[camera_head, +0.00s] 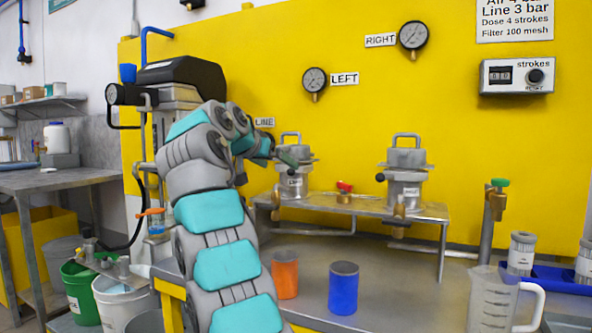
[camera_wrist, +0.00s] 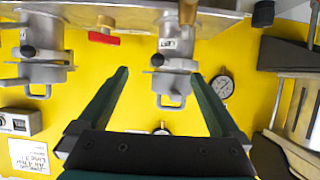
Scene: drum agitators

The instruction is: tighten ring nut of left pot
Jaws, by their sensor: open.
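The left pot (camera_head: 293,186) is a grey metal pot with a lid and a loop handle, standing on a raised metal bench at the yellow wall. In the wrist view, which is upside down, the left pot (camera_wrist: 178,45) hangs from the top edge with a black ball knob (camera_wrist: 157,60) at its collar. I cannot clearly pick out its ring nut. My gripper (camera_wrist: 158,72) is open and empty, its two dark green fingers apart, with the pot's lid and handle showing between them. In the head view my gripper (camera_head: 287,158) is beside the pot's upper part, partly hidden by my arm.
The right pot (camera_head: 405,178) stands further right on the bench (camera_head: 330,204). A red-handled valve (camera_head: 344,188) sits between the pots. Below are an orange cup (camera_head: 285,275) and a blue cup (camera_head: 343,288). A clear jug (camera_head: 492,300) and a pipe with a green-handled valve (camera_head: 497,195) stand right.

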